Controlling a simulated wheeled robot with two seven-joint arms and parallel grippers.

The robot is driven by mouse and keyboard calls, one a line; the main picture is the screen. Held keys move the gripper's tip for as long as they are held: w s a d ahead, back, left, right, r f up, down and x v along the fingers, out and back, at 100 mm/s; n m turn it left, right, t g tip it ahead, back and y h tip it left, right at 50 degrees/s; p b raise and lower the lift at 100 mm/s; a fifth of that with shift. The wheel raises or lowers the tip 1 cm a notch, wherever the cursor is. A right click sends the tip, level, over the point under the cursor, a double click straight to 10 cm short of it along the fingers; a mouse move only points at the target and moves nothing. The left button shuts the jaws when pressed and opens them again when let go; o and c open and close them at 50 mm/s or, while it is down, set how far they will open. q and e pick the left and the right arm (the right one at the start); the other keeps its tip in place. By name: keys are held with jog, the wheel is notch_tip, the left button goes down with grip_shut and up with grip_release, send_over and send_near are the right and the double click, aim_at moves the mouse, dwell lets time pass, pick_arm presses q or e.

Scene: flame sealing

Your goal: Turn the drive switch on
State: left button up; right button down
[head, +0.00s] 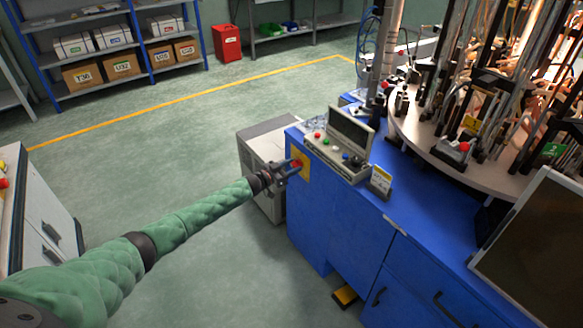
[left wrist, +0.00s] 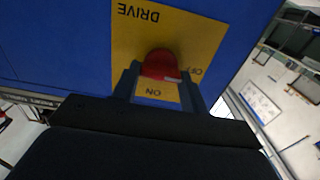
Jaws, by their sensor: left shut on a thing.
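The drive switch (head: 297,164) is a red knob on a yellow plate on the end face of the blue cabinet. In the left wrist view the red knob (left wrist: 160,64) sits in the yellow plate (left wrist: 192,38), which reads DRIVE, OFF and ON, upside down in that view. My left gripper (head: 288,170) is at the plate, its two dark fingers on either side of the knob, shut on it. A small pale mark shows at the knob's edge, between the ON and OFF words. My right gripper is not in view.
The blue cabinet (head: 345,222) carries a control box (head: 337,150) with coloured buttons and a small screen. A grey unit (head: 262,140) stands behind the gripper. A round machine table fills the upper right. A dark monitor (head: 535,245) stands at lower right.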

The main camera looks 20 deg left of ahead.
pick_arm(q)
jog(key=shift+f+m+b, duration=0.1)
jog(key=shift+m+b, duration=0.25)
jog(key=shift+m, duration=0.35)
jog(key=m+b, duration=0.3)
jog(key=m, duration=0.2)
jog(key=m+b, duration=0.4)
jog(key=m, duration=0.1)
jog(key=shift+s+d+f+m, duration=0.15)
jog(key=shift+d+f+m, duration=0.05)
jog(key=shift+m, duration=0.1)
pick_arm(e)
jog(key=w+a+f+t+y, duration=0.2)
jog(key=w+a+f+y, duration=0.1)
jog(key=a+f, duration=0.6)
pick_arm(q)
jog(key=shift+m+b, duration=2.1)
jog(key=shift+m, duration=1)
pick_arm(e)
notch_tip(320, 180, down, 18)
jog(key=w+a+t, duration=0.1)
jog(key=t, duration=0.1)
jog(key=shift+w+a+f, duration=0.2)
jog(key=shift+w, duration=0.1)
pick_arm(q)
jog(key=o, duration=1)
